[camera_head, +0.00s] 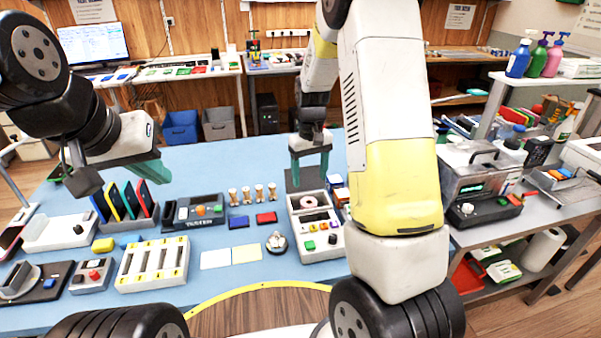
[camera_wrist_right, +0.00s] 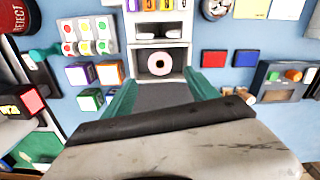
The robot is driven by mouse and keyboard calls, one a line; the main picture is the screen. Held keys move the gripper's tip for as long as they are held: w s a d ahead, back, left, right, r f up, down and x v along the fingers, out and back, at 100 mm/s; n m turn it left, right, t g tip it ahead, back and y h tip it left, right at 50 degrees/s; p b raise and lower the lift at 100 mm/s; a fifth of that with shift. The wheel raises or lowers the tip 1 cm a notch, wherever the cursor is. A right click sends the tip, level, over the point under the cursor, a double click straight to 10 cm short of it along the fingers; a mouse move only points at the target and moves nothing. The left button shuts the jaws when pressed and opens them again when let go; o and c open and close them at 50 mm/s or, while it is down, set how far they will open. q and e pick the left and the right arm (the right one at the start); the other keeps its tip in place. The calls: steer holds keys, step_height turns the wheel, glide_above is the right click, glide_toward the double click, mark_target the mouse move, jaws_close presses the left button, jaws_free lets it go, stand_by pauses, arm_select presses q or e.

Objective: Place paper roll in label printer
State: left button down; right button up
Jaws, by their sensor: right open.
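The white label printer (camera_head: 326,245) stands on the blue table with its dark lid (camera_head: 297,183) open behind it.
A rack of coloured phones (camera_head: 128,222), a tester (camera_head: 200,212) and several small stamps (camera_head: 246,193) stand left of the printer. Blue and red pads (camera_head: 266,217) lie close by. A clear-lidded machine (camera_head: 480,185) is at right. The table behind the stamps is clear.

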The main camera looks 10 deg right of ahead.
steer(key=s+r+t+y, duration=0.15)
steer(key=s+r, duration=0.35)
steer(key=r, duration=0.5)
steer(key=s+a+r+m+t, duration=0.1)
steer(key=s+r+t, duration=0.1)
steer(key=s+r, duration=0.3)
steer(key=s+a+r+m+t, duration=0.1)
steer(key=s+r, duration=0.5)
steer(key=s, duration=0.8)
steer(key=shift+r+t+y, duration=0.25)
steer(key=shift+t+y, duration=0.1)
steer(key=shift+t, duration=0.5)
steer(key=shift+s+a, duration=0.1)
